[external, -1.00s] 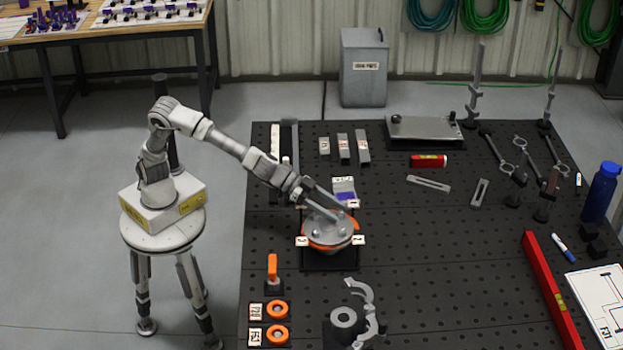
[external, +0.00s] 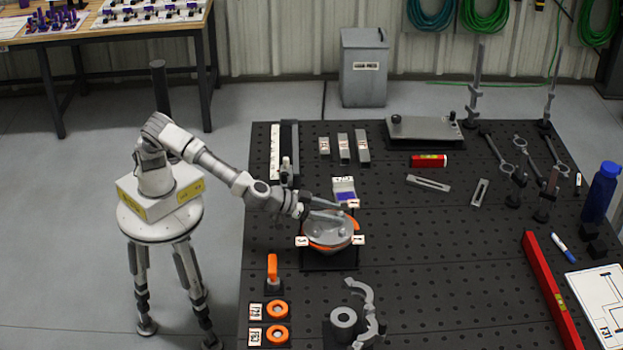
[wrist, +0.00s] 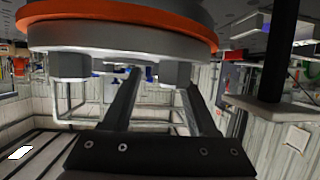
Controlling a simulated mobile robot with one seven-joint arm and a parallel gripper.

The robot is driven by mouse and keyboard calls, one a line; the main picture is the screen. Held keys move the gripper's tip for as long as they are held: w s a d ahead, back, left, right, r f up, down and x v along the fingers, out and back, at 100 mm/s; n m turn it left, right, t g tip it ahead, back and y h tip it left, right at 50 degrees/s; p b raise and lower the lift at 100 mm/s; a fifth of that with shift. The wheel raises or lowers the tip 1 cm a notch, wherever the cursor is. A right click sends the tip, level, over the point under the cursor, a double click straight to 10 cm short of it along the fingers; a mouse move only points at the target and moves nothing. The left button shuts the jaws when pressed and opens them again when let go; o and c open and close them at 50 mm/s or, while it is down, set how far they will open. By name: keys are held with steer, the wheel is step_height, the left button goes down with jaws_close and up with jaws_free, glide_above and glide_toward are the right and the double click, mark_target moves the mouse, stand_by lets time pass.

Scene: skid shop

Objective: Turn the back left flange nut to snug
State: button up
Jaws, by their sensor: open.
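The round grey flange (external: 328,235) with its orange ring (external: 354,224) sits on a dark stand with white tags. My gripper (external: 343,210) lies almost level over its back side, fingers pointing right and apart. In the wrist view the flange appears at the top, with its orange ring (wrist: 120,30). Two grey nuts hang below it in that picture, a left one (wrist: 70,66) and a right one (wrist: 175,73). My open fingers (wrist: 160,85) reach up toward them, the right fingertip close to the right nut. I cannot tell whether they touch. The other nuts are unclear.
A purple-and-white tagged block (external: 344,189) stands just behind the flange.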

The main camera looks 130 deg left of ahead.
steer(key=shift+w+d+r+n+g+y+p, duration=0.15)
steer(key=shift+n+g+y+p, duration=0.55)
steer(key=shift+p, duration=2.1)
steer(key=shift+w+r+n+g+y+p, duration=0.15)
steer(key=shift+n+g+p, duration=0.9)
steer(key=shift+p, duration=1.75)
steer(key=f+b+v, duration=0.1)
steer(key=b+v, duration=0.1)
steer(key=v, duration=1.5)
steer(key=s+r+m+g+h+p, duration=0.1)
steer(key=s+r+m+h+p, duration=0.1)
steer(key=s, duration=0.7)
steer(key=s+d+r+m+g+h+p, duration=0.1)
steer(key=s+r+h+p, duration=0.3)
steer(key=s, duration=0.6)
steer(key=shift+d+r+m+p, duration=0.3)
steer(key=shift+m+p, duration=0.15)
steer(key=shift+p, duration=0.25)
